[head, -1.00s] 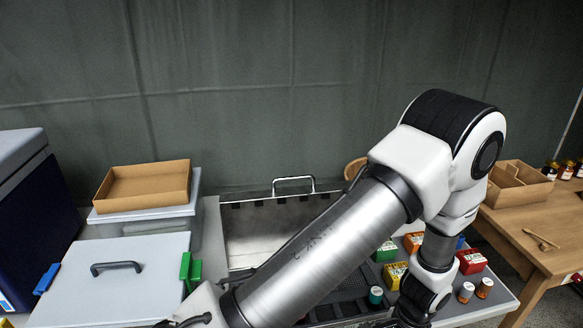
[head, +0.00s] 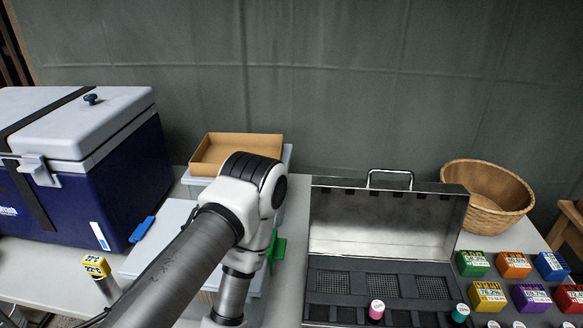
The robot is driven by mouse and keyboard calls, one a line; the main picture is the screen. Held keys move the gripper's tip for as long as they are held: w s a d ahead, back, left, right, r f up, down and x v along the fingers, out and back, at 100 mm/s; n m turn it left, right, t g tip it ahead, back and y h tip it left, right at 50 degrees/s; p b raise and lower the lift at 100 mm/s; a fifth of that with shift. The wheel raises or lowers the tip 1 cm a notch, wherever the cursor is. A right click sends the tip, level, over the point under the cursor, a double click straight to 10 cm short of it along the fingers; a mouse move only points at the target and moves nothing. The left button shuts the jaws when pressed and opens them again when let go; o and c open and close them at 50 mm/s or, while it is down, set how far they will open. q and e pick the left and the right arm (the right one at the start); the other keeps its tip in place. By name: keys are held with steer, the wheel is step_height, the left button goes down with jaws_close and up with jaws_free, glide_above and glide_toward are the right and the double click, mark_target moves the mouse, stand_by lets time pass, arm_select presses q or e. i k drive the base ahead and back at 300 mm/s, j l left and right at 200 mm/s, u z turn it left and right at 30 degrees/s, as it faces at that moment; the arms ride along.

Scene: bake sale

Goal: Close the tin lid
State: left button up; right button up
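The metal tin (head: 345,262) stands open on the table in the head view. Its lid (head: 385,222) is raised at the back, with a wire handle (head: 390,173) on its top edge. The dark inside has several mesh-bottomed compartments. A pink-capped vial (head: 376,310) and a teal-capped vial (head: 460,313) show at its front part. One of my arms comes in from the lower left, and its elbow is left of the tin, apart from the lid in the picture. Its wrist runs off the bottom edge. Neither gripper is in view.
A blue cooler (head: 135,185) with a grey lid is at the left. A cardboard tray (head: 235,150) sits on a pale box behind my arm. A wicker basket (head: 487,195) is right of the lid. Several coloured boxes, including a green one (head: 473,263), stand at the right.

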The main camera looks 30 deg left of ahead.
mark_target(420, 221)
steer(key=i+l+u, duration=0.45)
steer(key=l, duration=0.15)
steer(key=i+l+u, duration=0.2)
steer(key=l, duration=0.15)
steer(key=k, duration=0.05)
